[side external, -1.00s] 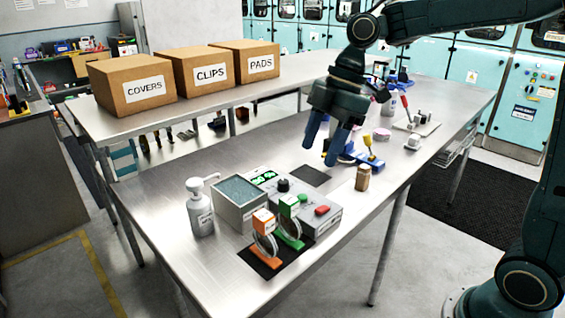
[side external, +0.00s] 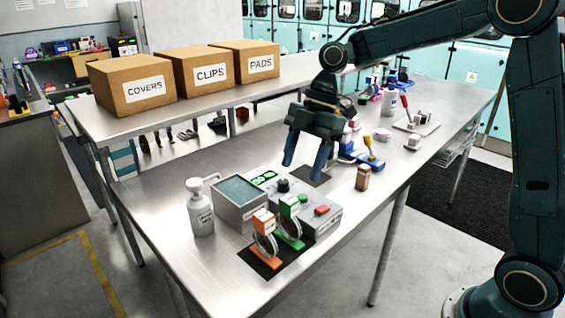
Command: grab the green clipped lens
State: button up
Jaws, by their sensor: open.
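The green clipped lens (side external: 290,225) stands upright on a black mat (side external: 254,263) near the table's front end, a round lens held in a green clip and base. An orange clipped lens (side external: 264,240) stands close beside it on the left. My gripper (side external: 304,168) is open and empty, with blue fingers pointing down. It is above the table, behind and higher than the green clipped lens, apart from it.
A grey control box (side external: 316,217) with a red button stands right behind the lenses. A small brown bottle (side external: 362,178) is to the right. The table's front left is bare.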

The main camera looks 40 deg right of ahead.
aim_at(290, 198)
jog(key=shift+x, duration=3)
jog(key=shift+x, duration=2.6)
jog(key=shift+w, duration=0.1)
grip_shut()
jog(key=shift+r, duration=0.2)
notch_tip(290, 198, up, 20)
jog(key=shift+f, duration=0.15)
